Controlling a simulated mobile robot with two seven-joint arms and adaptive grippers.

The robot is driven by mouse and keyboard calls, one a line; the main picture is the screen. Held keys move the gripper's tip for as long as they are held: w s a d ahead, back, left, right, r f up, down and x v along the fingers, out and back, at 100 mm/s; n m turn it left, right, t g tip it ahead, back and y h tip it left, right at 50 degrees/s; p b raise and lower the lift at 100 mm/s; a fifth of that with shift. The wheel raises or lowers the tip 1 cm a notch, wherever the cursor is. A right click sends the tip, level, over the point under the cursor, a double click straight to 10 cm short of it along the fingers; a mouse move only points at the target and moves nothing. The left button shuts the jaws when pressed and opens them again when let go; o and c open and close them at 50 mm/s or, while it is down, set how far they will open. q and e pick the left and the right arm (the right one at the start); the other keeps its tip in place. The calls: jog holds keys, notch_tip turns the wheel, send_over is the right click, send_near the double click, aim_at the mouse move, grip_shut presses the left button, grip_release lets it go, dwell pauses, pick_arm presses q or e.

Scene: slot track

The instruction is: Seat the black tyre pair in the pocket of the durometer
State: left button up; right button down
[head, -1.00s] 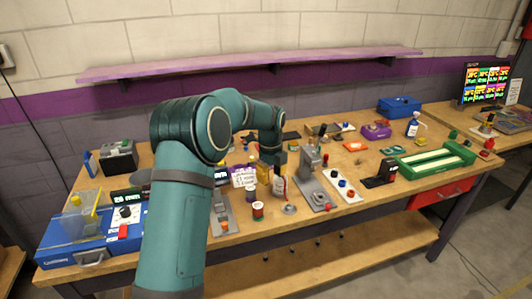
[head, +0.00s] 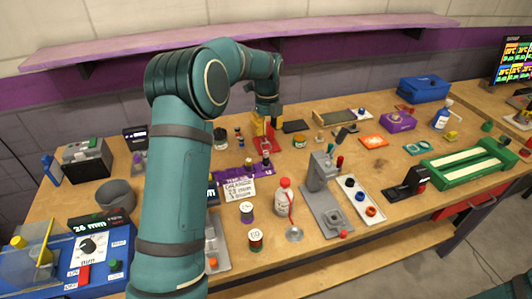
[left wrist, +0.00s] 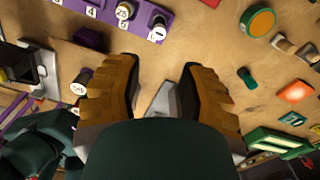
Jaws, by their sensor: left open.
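A grey stand with an upright column (head: 323,170), which looks like the durometer, stands mid-bench; I cannot make out whether its pocket is empty. Small dark cylinders (head: 266,163) stand at the numbered purple rack (head: 238,174), left of the stand; one may be the black tyre pair, but I cannot be sure. The rack (left wrist: 112,15) also shows at the top of the left wrist view. My left gripper (head: 264,132) is above the bench behind the rack. Its orange fingers (left wrist: 160,78) are apart with nothing held between them. My right gripper is out of view.
A red-capped bottle (head: 283,198) and two labelled spools (head: 255,240) stand left of the grey stand. A white tray with coloured parts (head: 360,200) is on its right. A green fixture (head: 468,168) lies farther right. My left arm hides part of the left bench.

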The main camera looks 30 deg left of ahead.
aim_at(266, 156)
pick_arm(q)
notch_tip(266, 156, down, 8)
jog(key=shift+s+f+b, duration=0.1)
jog(key=shift+f+b, duration=0.05)
jog(key=shift+b, duration=0.7)
jog(key=shift+a+f+b, duration=0.2)
jog(key=shift+f+b, duration=0.55)
jog(key=shift+f, duration=1.95)
jog(key=shift+o, duration=0.3)
jog(key=shift+r, duration=0.1)
grip_shut()
